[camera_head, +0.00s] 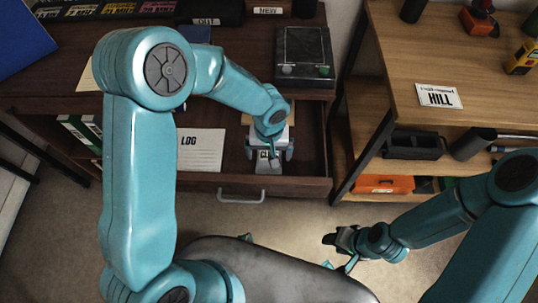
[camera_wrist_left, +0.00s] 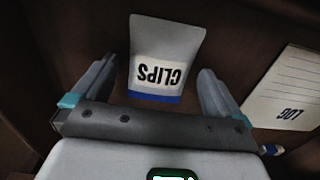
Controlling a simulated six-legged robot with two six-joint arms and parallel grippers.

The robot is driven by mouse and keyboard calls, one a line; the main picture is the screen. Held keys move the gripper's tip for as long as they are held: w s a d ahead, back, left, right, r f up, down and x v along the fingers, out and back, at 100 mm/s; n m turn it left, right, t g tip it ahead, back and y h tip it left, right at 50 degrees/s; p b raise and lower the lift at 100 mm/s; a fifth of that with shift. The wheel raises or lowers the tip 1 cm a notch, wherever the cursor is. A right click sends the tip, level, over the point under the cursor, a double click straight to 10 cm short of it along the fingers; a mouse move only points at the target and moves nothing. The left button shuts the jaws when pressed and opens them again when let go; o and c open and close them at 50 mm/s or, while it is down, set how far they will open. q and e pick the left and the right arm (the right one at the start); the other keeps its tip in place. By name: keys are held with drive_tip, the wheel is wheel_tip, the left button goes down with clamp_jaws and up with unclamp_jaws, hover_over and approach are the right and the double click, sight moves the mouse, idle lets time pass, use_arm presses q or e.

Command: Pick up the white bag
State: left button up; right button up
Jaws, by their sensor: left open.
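The white bag (camera_wrist_left: 166,42) is a pale grey-white pouch with a "CLIPS" label and a blue band at one end. In the left wrist view it lies on the dark drawer floor, upside down to the camera. My left gripper (camera_wrist_left: 156,85) is open, one finger on each side of the bag's line, with no visible contact. In the head view the left gripper (camera_head: 268,156) is inside the open drawer, and a small pale part of the bag (camera_head: 267,168) shows beneath it. My right gripper (camera_head: 343,245) hangs over the floor at lower right, its jaw opening unclear.
The brown drawer's front (camera_head: 298,186) has a metal handle (camera_head: 242,196). A lined "LOG" sheet (camera_head: 200,150) lies left of the gripper. A dark device with knobs (camera_head: 303,55) stands on the desk behind. A wooden shelf unit (camera_head: 400,50) stands close on the right.

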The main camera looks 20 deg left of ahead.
use_arm(q)
drive_tip(key=c, duration=1)
drive_tip(key=shift+o, duration=0.2)
